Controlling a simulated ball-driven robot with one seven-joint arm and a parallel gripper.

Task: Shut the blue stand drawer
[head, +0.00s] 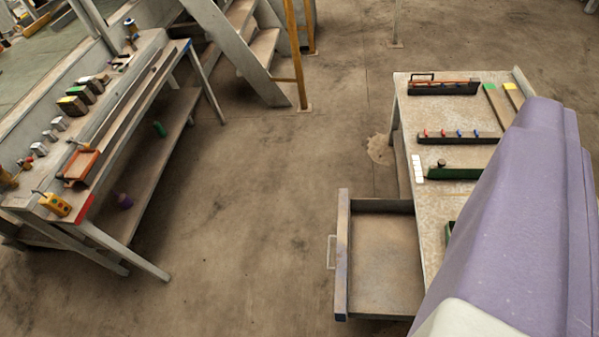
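A drawer (385,245) sticks out to the left from the workbench (432,222) on the right and stands wide open. Its inside looks empty. Its front panel (342,262) carries a pale handle (331,252) on the outer side and a small blue mark at its near end. My purple and white arm covers the right side of the picture and hides part of the bench. My gripper is not in view, so its state and its place relative to the drawer are hidden.
A long bench (122,92) with several blocks and tools stands at the left, with red and blue corner marks. Metal stairs (240,45) with a yellow post (295,55) stand at the back. The floor (250,190) between the benches is clear.

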